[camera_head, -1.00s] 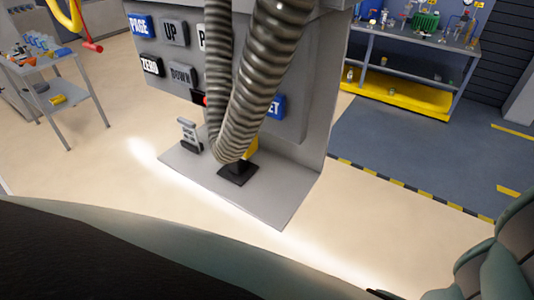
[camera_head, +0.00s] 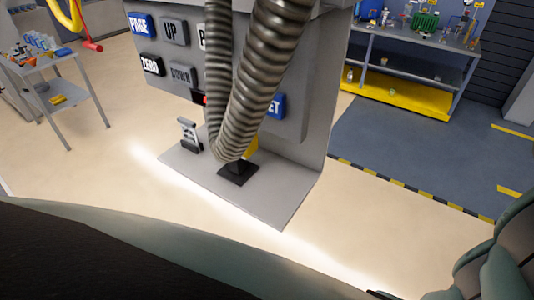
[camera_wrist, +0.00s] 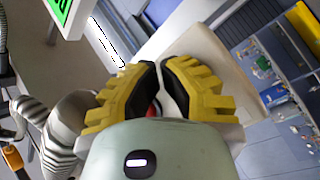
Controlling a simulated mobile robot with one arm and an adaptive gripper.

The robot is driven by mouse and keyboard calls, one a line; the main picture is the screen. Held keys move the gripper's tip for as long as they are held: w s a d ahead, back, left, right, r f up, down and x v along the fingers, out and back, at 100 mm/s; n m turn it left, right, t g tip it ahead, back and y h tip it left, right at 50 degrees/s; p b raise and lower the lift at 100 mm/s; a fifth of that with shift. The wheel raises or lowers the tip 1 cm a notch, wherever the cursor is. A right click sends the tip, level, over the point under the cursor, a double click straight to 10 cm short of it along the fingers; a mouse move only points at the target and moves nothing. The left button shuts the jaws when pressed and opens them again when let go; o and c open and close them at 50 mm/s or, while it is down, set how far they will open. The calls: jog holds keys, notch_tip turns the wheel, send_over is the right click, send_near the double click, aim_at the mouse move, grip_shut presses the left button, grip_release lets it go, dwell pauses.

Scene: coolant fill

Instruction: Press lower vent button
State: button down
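A grey panel in the head view carries buttons: a blue PAGE button (camera_head: 140,24), a grey UP button (camera_head: 175,30), a ZERO button (camera_head: 152,65) and a grey DOWN button (camera_head: 183,76). A blue button (camera_head: 276,106) ending in "ET" is partly hidden. No button reading "vent" can be made out; ribbed hoses cover part of the panel. My gripper (camera_wrist: 160,72) shows only in the wrist view. Its yellow fingers with black pads are drawn together with a thin gap, and I see nothing held. Its distance from the panel cannot be told.
Ribbed hoses (camera_head: 255,85) hang before the panel. A grey plate (camera_head: 275,200) juts from its foot, bearing a small grey fixture (camera_head: 188,135). A cart (camera_head: 82,83) stands left and a workbench (camera_head: 390,42) back right. Pale floor (camera_head: 115,165) lies open. A green sign (camera_wrist: 62,10) shows in the wrist view.

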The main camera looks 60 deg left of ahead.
jog(key=shift+s+d, duration=0.3)
jog(key=shift+s, duration=0.55)
jog(key=shift+s, duration=0.1)
jog(key=s, duration=0.1)
jog(key=s+d, duration=0.1)
jog(key=s, duration=0.1)
jog(key=s+d, duration=0.1)
jog(key=shift+s, duration=0.25)
dwell(0.6)
